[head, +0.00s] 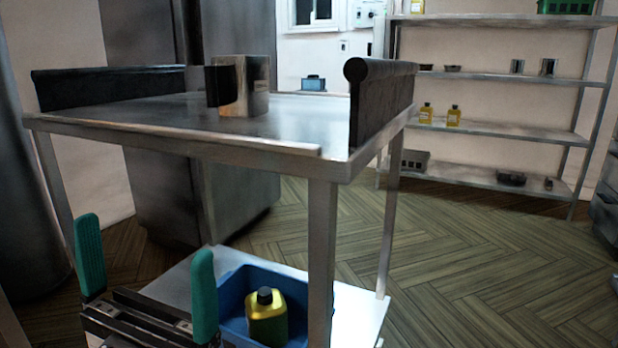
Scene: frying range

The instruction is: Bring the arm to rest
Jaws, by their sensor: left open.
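My left gripper (146,272) is at the lower left in the head view. Its two green fingers stand upright and wide apart, with nothing between them. It is in front of the near side of the steel cart (190,138), below the level of the cart's top. My right gripper does not show.
A metal box-like container (257,88) stands on the cart top, between dark raised side rails. A blue bin (233,297) holding a yellow bottle (267,322) sits on the lower shelf, right of my left gripper. Wall shelves (500,129) stand behind; floor at right is clear.

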